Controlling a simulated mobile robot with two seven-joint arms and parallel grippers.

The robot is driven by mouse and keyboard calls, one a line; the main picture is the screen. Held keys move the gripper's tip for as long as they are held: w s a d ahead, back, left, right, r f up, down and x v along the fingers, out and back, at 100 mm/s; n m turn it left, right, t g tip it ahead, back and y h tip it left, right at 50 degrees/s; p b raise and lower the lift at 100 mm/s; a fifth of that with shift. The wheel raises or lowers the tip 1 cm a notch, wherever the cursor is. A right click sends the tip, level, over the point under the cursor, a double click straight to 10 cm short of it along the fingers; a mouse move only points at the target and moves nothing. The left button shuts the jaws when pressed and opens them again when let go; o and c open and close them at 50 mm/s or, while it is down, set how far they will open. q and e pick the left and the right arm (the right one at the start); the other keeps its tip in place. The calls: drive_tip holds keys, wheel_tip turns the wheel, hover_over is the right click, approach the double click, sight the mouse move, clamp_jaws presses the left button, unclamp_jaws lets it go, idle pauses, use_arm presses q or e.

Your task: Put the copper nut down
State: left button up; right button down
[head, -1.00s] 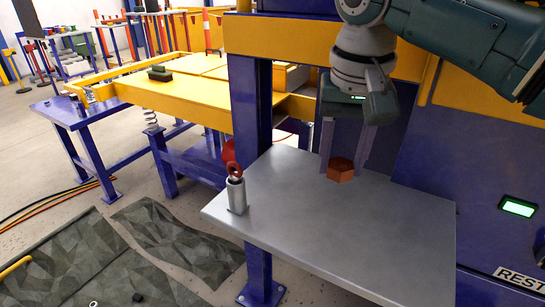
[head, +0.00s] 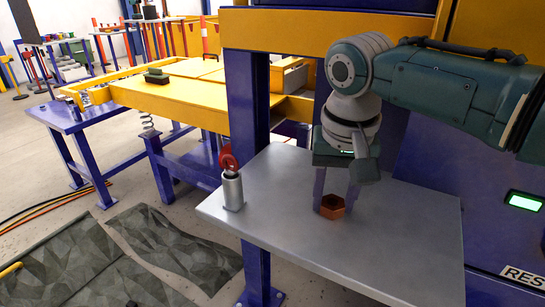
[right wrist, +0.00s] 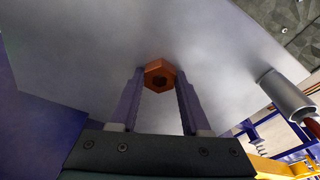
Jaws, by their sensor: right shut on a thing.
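The copper nut (head: 332,207) is a hexagonal ring, low over or on the grey metal shelf (head: 400,235); I cannot tell whether it touches the surface. My right gripper (head: 334,203) points down with its two fingers on either side of the nut, shut on it. In the right wrist view the nut (right wrist: 159,75) sits between the fingertips, its hole showing, with the grey shelf (right wrist: 90,45) behind it. My left gripper is not in view.
The shelf's front and right parts are clear. A lit green panel (head: 525,201) is at the right.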

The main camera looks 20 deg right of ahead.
drive_tip(key=shift+c, duration=1.8)
unclamp_jaws()
wheel_tip(320, 180, up, 12)
drive_tip(key=s+p, duration=0.2)
drive_tip(key=p, duration=0.3)
drive_tip(key=s+a+f+n+y, duration=0.1)
drive_tip(key=s+a+f+n, duration=0.15)
drive_tip(key=s+f, duration=0.2)
drive_tip(key=s+a+f+n+y, duration=0.1)
drive_tip(key=s+a+f+n, duration=0.1)
drive_tip(key=s+a+f, duration=0.3)
drive_tip(key=s+d+r+n+t+h, duration=0.1)
drive_tip(key=s+d+r+n+t, duration=0.1)
drive_tip(key=s, duration=1.1)
drive_tip(key=shift+s+d+r+n, duration=0.3)
drive_tip(key=shift+d+r, duration=0.4)
drive_tip(key=shift+d, duration=0.5)
